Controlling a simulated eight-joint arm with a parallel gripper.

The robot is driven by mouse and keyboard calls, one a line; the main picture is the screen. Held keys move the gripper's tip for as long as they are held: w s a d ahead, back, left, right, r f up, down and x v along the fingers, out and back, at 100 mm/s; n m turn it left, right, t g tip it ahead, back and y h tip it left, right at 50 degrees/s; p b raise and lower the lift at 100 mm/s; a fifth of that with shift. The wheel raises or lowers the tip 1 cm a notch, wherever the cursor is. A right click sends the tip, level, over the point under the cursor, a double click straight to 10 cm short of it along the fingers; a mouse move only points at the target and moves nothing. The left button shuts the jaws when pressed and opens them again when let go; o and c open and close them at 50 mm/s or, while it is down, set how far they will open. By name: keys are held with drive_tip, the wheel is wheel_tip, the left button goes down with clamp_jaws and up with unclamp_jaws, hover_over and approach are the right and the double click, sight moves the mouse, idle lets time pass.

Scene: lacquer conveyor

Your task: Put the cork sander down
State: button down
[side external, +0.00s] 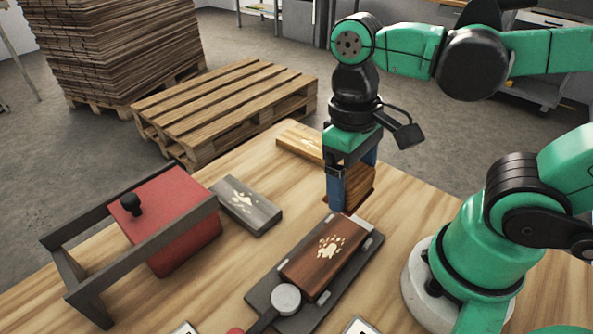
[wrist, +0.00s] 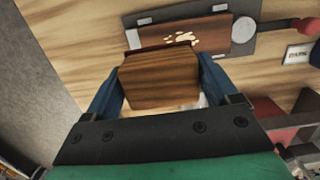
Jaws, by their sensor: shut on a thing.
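My gripper (side external: 351,184) is shut on the cork sander, a brown grained block with a dark reddish lower edge. The cork sander (side external: 361,188) sits between the blue fingers, just beyond the far end of the dark wooden board. I cannot tell whether its underside touches the table. In the wrist view the sander (wrist: 160,82) fills the space between the fingers and hides part of the table and of the board's near edge.
The dark board (side external: 322,257) with a gold pattern lies on a grey fixture (side external: 263,293) with a round clamp. A grey patterned block (side external: 246,207), a pale patterned block (side external: 297,140) and a red box (side external: 178,205) in a dark frame stand left. Bare table (side external: 290,197) lies between.

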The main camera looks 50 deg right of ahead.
idle(0.4)
drive_tip(key=w+d+r+m, duration=0.2)
drive_tip(key=d+r+m, duration=0.2)
drive_tip(key=d, duration=0.2)
wheel_tip(320, 180, up, 4)
drive_tip(key=m+y, duration=0.1)
drive_tip(key=m, duration=0.4)
hover_over(384, 202)
drive_tip(key=f, duration=1.9)
drive_tip(key=shift+w+d+f, duration=0.2)
drive_tip(key=shift+d+f, duration=0.05)
unclamp_jaws()
drive_tip(key=shift+r, duration=0.15)
